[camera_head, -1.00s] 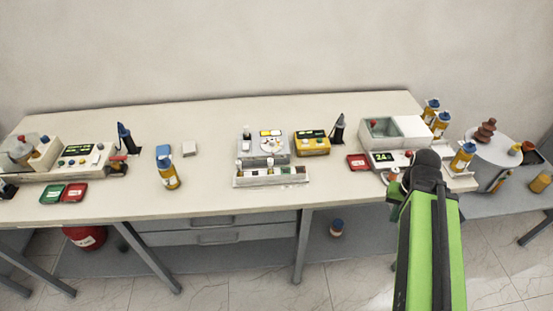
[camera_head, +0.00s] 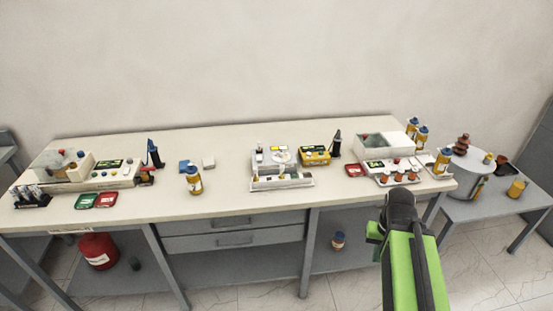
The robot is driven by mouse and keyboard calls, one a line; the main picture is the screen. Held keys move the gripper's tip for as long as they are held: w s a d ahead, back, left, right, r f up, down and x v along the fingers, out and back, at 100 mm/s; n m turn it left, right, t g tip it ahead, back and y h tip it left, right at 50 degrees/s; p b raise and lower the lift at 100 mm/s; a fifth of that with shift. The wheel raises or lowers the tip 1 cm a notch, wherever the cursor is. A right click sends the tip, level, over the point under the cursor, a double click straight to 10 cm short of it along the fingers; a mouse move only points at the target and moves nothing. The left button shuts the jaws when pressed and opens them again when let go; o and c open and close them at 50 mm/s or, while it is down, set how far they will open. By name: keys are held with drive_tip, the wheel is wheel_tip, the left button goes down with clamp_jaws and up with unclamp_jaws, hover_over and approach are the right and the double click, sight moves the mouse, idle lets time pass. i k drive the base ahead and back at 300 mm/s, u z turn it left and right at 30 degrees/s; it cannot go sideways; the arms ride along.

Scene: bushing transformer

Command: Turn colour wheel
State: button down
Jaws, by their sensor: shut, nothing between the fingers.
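The colour wheel (camera_head: 281,156) appears to be the small pale disc with coloured marks on top of the grey tester (camera_head: 262,168) at mid-table. Its markings are too small to read. A white rack (camera_head: 282,183) with small vials stands along the tester's front. My green and black arm comes up from the bottom right, and my gripper (camera_head: 372,232) shows only as a small green part left of the dark wrist joint. It is in front of the table's edge, well right of the wheel and apart from it. Its fingertips are not clearly visible.
A yellow meter (camera_head: 314,155) and a dark handheld device (camera_head: 337,143) stand right of the tester. A bottle (camera_head: 194,180) stands to its left. A white-lidded bath (camera_head: 384,148) and several cups are at the right. Bare tabletop (camera_head: 225,193) lies left of the tester.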

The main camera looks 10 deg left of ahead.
sight(281, 157)
drive_tip(key=u, duration=0.8)
drive_tip(key=i, duration=1)
drive_tip(key=u, duration=1.6)
drive_tip(key=k, duration=0.85)
drive_tip(key=z, duration=0.45)
drive_tip(key=i, duration=1.05)
drive_tip(key=u, duration=0.1)
